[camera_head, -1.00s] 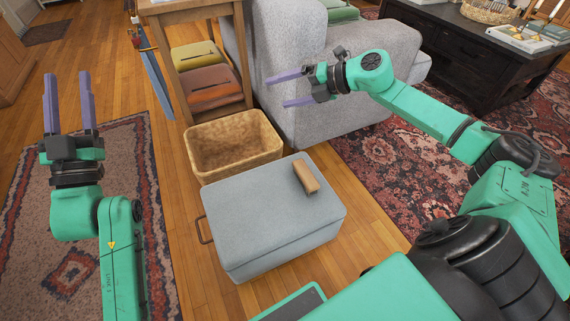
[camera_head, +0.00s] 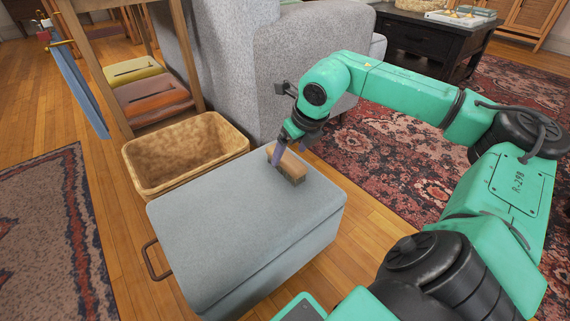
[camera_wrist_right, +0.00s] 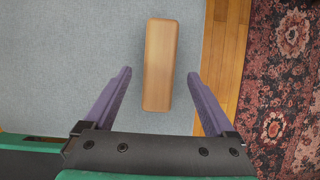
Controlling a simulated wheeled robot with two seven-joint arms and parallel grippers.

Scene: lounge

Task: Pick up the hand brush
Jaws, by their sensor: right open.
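The hand brush (camera_head: 290,166) is a small block with a tan wooden back. It lies on the grey-blue lid of a box (camera_head: 225,212), near the lid's far right edge. My right gripper (camera_head: 275,156) points down at the brush from above. In the right wrist view, the brush (camera_wrist_right: 160,65) lies lengthwise between the two purple fingers (camera_wrist_right: 158,95), with a gap on each side. The jaws are open and hold nothing. My left gripper is out of the head view.
A woven basket (camera_head: 185,158) stands just behind the box. A grey armchair (camera_head: 290,70) is behind the brush. A wooden rack (camera_head: 140,75) with folded cloths stands at the back left. Most of the box lid is bare.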

